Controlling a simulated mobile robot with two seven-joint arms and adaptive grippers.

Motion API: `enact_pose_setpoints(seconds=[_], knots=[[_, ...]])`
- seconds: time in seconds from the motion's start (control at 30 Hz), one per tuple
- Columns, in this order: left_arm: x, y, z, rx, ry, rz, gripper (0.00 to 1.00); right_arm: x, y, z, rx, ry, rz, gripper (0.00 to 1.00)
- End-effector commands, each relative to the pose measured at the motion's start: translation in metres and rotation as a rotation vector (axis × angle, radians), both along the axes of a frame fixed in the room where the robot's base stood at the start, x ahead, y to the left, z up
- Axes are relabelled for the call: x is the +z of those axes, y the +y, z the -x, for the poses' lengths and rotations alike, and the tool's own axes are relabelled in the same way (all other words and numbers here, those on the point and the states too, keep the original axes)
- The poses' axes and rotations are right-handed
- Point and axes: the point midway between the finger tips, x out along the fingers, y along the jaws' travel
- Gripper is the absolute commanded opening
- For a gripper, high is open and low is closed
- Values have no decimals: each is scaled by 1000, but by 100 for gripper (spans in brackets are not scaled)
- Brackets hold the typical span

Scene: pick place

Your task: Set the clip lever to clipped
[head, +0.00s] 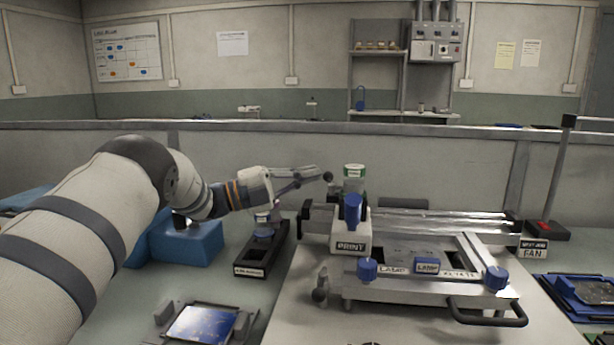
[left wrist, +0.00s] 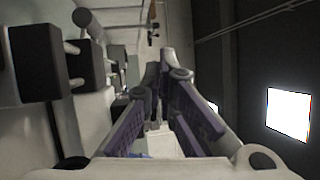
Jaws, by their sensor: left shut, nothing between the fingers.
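My left gripper (head: 312,173) is shut and empty, reaching in from the left above the left end of the bench machine. It also shows in the left wrist view (left wrist: 165,72), its fingertips together. A small black ball knob (head: 328,176) is right by the fingertips; I cannot tell whether they touch. The machine has a block marked PRINT (head: 350,247) with a blue knob (head: 353,208). A second ball-ended lever (head: 320,295) is at its front left corner. No readable label shows which part is the clip lever. My right gripper is not in view.
A black tray (head: 262,256) and blue bin (head: 188,243) lie below my left arm. Blue clamp knobs (head: 367,269) and a black handle (head: 487,314) line the machine's front. A FAN switch (head: 545,231) is at right.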

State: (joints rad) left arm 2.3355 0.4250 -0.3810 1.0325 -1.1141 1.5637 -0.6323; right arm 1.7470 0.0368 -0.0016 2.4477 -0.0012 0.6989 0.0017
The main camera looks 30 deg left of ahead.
Motion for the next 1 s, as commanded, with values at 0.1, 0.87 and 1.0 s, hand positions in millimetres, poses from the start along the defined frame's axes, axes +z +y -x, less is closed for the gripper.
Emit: enact_pose_setpoints(seconds=[0.1, 0.87, 1.0], knots=[[-4, 14, 13, 5, 3, 1, 0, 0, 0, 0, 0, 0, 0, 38], [-23, 79, 83, 1, 0, 0, 0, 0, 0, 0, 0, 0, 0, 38], [-23, 78, 83, 1, 1, 1, 0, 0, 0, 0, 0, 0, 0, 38]])
